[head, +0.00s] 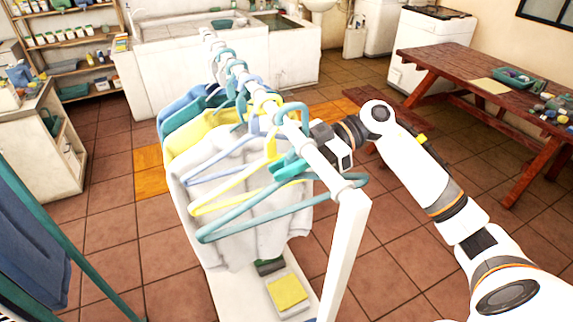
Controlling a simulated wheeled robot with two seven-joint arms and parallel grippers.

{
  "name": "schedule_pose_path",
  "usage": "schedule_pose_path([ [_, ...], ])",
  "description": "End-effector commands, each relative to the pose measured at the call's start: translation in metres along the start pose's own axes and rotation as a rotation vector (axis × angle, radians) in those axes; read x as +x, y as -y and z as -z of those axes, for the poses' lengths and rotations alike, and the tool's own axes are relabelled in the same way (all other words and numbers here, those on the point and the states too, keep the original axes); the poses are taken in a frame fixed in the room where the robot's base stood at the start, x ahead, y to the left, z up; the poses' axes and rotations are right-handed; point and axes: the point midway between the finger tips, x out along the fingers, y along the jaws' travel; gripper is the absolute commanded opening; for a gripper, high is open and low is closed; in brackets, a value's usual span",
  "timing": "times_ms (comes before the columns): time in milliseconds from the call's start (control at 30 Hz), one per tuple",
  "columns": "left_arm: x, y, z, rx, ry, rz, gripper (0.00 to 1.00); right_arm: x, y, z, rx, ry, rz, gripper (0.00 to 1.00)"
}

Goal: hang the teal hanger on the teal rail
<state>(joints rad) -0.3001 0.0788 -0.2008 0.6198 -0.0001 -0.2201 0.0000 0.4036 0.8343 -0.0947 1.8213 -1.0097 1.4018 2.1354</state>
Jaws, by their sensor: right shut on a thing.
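The teal hanger (265,212) is at the near end of the white rack, in front of a yellow hanger. A teal hook (304,117) shows at the white rail above it, but I cannot tell whether it still bears on the rail. My right gripper (328,150) is beside the near end of the rail and is shut on the teal hanger near its neck; the fingertips are partly hidden by the rail. Teal bars (62,232) of another rack stand at the left edge, and its top rail is out of view. My left gripper is not in view.
The white rail (322,165) carries several hangers and garments, including a yellow hanger (236,197) and a white garment (230,240) close to the teal one. A dark blue garment (30,245) is by the teal bars. Tiled floor (110,250) lies between the racks.

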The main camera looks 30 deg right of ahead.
Motion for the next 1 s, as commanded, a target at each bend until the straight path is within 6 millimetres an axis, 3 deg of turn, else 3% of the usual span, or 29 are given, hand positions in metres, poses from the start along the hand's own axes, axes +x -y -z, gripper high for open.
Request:
schedule_pose_path([
  [600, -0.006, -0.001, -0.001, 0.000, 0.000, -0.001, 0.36, -0.090, 0.000, 0.013, 0.002, -0.003, 0.002, 0.00],
  [1000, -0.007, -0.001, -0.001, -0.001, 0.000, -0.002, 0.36, -0.099, 0.000, 0.015, -0.001, 0.000, 0.001, 0.00],
])
